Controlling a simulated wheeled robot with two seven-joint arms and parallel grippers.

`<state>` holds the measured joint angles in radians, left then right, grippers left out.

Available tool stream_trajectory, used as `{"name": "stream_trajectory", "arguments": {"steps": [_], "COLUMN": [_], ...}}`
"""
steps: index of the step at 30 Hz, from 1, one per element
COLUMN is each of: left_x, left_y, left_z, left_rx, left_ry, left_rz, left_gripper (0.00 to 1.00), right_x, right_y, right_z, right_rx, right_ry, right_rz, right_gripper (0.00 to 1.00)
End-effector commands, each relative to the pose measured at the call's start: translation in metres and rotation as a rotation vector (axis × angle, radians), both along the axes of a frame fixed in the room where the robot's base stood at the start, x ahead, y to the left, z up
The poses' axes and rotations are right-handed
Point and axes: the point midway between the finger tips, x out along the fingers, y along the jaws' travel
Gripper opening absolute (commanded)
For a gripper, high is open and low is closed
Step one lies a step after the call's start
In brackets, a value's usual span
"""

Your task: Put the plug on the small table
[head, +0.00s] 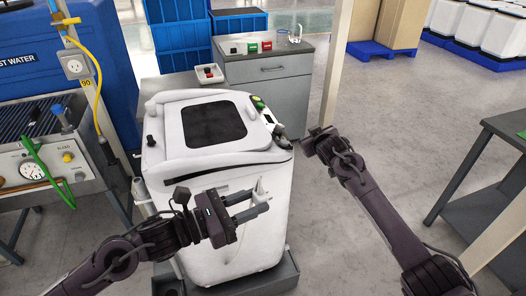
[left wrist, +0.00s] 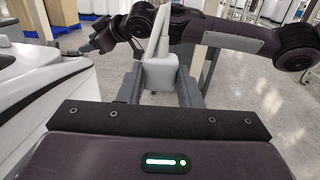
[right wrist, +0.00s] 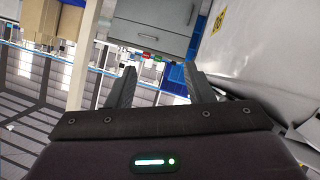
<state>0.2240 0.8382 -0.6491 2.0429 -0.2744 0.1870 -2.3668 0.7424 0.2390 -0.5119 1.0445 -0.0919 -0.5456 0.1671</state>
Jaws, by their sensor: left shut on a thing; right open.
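My left gripper (head: 260,202) is shut on a white plug (head: 260,188), in front of the white machine. In the left wrist view the plug (left wrist: 160,73) is between the two fingers, with a white stem or cord rising from it. My right gripper (head: 318,141) is beside the machine's right edge. The right wrist view shows its fingers (right wrist: 162,82) apart with nothing between them. A dark grey table (head: 500,136) stands at the right edge of the head view, partly cut off; I cannot tell whether it is the small table.
The white machine (head: 175,130) fills the middle. A grey cabinet (head: 268,68) behind it bears small coloured items. A panel with a gauge (head: 30,170) and a yellow hose are at left. A pale post (head: 338,60) stands behind my right arm.

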Motion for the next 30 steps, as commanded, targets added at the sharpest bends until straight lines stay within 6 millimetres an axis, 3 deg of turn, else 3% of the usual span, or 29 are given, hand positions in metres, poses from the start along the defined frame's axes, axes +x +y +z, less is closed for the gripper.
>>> {"name": "stream_trajectory", "arguments": {"steps": [1, 8, 14, 18, 20, 24, 27, 30], "left_x": [0.000, 0.000, 0.000, 0.000, 0.000, 0.000, 0.000, 0.000], "left_y": [0.000, 0.000, 0.000, 0.000, 0.000, 0.000, 0.000, 0.000], "left_z": [0.000, 0.000, 0.000, 0.000, 0.000, 0.000, 0.000, 0.000], "left_rx": [-0.001, -0.001, -0.001, -0.001, -0.001, -0.001, -0.001, -0.001], "left_ry": [0.000, 0.000, 0.000, 0.000, 0.000, 0.000, 0.000, 0.000], "left_rz": [0.000, 0.000, 0.000, 0.000, 0.000, 0.000, 0.000, 0.000], "left_gripper": [0.00, 0.00, 0.00, 0.00, 0.00, 0.00, 0.00, 0.00], "right_x": [0.008, 0.011, -0.020, -0.062, -0.085, -0.151, -0.199, -0.240], "right_y": [0.013, 0.095, 0.182, 0.242, 0.266, 0.315, 0.332, 0.329], "right_z": [0.032, 0.141, 0.218, 0.260, 0.273, 0.288, 0.280, 0.263], "right_rx": [-0.021, -0.175, -0.370, -0.547, -0.636, -0.889, -1.096, -1.296], "right_ry": [-0.048, -0.248, -0.435, -0.572, -0.631, -0.761, -0.819, -0.831], "right_rz": [0.040, 0.313, 0.613, 0.851, 0.961, 1.260, 1.493, 1.718], "right_gripper": [0.47, 0.47, 0.47, 0.47, 0.47, 0.47, 0.47, 0.47]}}
